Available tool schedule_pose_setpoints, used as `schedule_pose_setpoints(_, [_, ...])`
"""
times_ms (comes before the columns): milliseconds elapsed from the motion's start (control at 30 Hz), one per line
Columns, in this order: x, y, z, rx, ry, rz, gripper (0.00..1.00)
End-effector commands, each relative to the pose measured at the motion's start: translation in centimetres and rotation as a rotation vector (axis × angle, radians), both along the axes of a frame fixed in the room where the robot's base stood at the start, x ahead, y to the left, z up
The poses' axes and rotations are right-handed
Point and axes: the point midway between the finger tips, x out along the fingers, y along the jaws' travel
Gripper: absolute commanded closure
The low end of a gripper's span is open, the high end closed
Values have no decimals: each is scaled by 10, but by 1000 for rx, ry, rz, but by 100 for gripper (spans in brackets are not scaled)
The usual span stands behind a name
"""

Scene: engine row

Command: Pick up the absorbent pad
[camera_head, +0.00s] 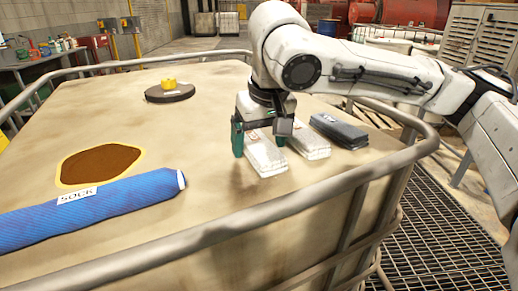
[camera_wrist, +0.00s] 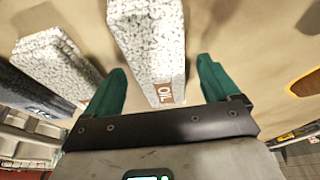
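A white speckled absorbent pad (camera_head: 265,158) with a brown OIL label lies on the tan tank top, below my gripper (camera_head: 260,143). It also shows in the wrist view (camera_wrist: 149,38), between the two green fingers of my gripper (camera_wrist: 160,75). The fingers are open, one on each side, with a narrow gap to the pad. I cannot tell their exact height against it. A second speckled pad (camera_head: 311,143) lies to the right and shows at left in the wrist view (camera_wrist: 57,60). A dark grey pad (camera_head: 339,131) lies beyond it.
A blue sock (camera_head: 100,205) lies at the front left, near a brown stain or hole with a yellow rim (camera_head: 100,165). A black lid with a yellow cap (camera_head: 169,90) is farther back. A metal rail (camera_head: 250,215) edges the tank top. The middle is clear.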

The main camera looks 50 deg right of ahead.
Motion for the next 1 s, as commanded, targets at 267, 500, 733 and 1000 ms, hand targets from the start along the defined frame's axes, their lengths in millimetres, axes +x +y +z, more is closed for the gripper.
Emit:
schedule_pose_setpoints(267, [0,0,0,0,0,0,38])
schedule_pose_setpoints(500, [0,0,0,0,0,0,61])
schedule_pose_setpoints(733, [0,0,0,0,0,0,71])
schedule_pose_setpoints(1000, [1,0,8,1,-3,1,71])
